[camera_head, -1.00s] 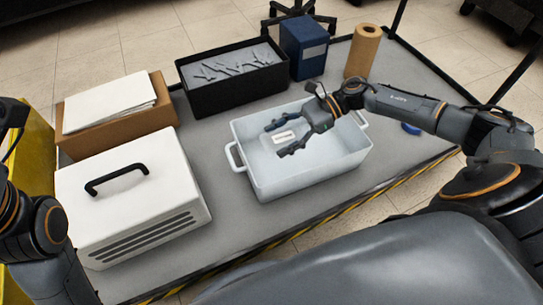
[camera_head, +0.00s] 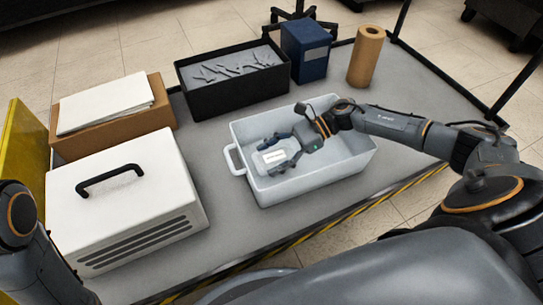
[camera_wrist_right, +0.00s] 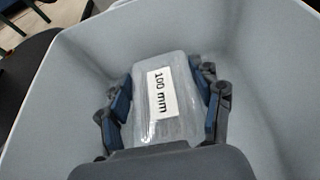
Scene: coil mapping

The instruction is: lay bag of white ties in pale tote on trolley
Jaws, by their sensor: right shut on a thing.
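The pale tote (camera_head: 345,168) stands on the trolley (camera_head: 232,232). The bag of white ties (camera_head: 272,158), clear with a white label, is inside the tote near its left end. In the right wrist view the bag (camera_wrist_right: 178,122) carries a label reading "100 mm". My right gripper (camera_head: 276,153) reaches down into the tote (camera_wrist_right: 262,60) and is shut on the bag, with its fingers (camera_wrist_right: 163,108) against both sides. I cannot tell whether the bag touches the tote floor. Only part of my left arm shows at the left edge; its gripper is out of view.
A white case (camera_head: 125,215) with a black handle stands left of the tote. Behind are a cardboard box with papers (camera_head: 115,130), a black bin of grey pieces (camera_head: 235,96), a blue box (camera_head: 306,62) and a brown roll (camera_head: 366,56). Bare trolley top shows in front.

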